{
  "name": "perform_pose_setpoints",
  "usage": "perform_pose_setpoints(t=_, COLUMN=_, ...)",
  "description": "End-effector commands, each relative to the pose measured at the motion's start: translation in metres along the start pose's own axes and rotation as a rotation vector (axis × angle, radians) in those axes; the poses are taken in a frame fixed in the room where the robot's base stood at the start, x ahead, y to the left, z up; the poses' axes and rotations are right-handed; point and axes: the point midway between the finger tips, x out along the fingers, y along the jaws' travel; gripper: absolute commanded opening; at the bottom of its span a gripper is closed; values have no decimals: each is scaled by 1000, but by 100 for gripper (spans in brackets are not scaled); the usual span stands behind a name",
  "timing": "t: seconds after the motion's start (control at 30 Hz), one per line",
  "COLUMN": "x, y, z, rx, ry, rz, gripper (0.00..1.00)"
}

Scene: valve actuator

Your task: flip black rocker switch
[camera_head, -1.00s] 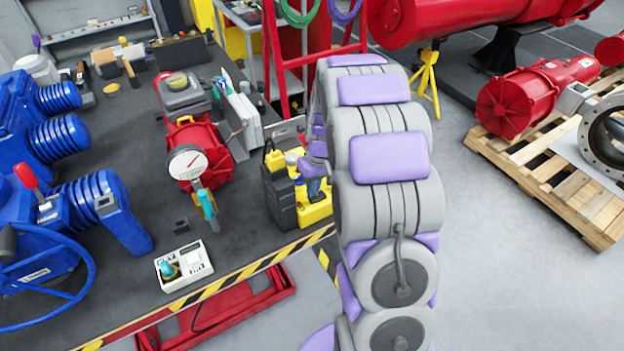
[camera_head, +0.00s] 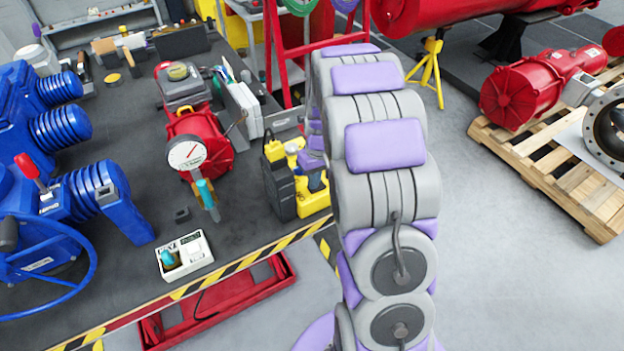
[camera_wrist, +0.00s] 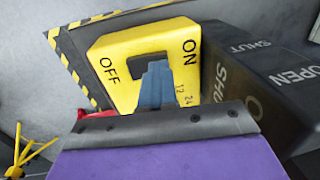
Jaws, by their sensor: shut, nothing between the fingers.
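A yellow box (camera_wrist: 118,45) marked OFF and ON fills the middle of the wrist view. A black rocker switch (camera_wrist: 150,57) sits in its top face between the two words, partly covered by my fingers. My gripper (camera_wrist: 155,67) is shut and empty, its blue-grey fingertips over the lower part of the switch. I cannot tell whether they touch it. In the head view the yellow box (camera_head: 318,202) stands near the bench edge, partly behind my arm, with my gripper just above it. The switch is too hidden there to make out.
A black box (camera_wrist: 246,88) marked OPEN and SHUT stands close on the right. A white ON/OFF box (camera_head: 186,256), a dial gauge (camera_head: 187,154) and a blue valve actuator (camera_head: 40,215) are left on the bench. Striped tape (camera_head: 215,276) marks the bench edge.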

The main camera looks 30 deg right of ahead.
Motion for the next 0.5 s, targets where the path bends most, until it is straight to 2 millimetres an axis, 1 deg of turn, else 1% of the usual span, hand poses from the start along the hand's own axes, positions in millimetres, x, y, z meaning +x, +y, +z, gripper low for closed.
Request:
perform_pose_setpoints(t=0.3, x=-5, y=12, z=0, rx=1, ry=0, rz=0, gripper=0)
perform_pose_setpoints(t=0.5, x=-5, y=13, z=0, rx=0, ry=0, rz=0, gripper=0)
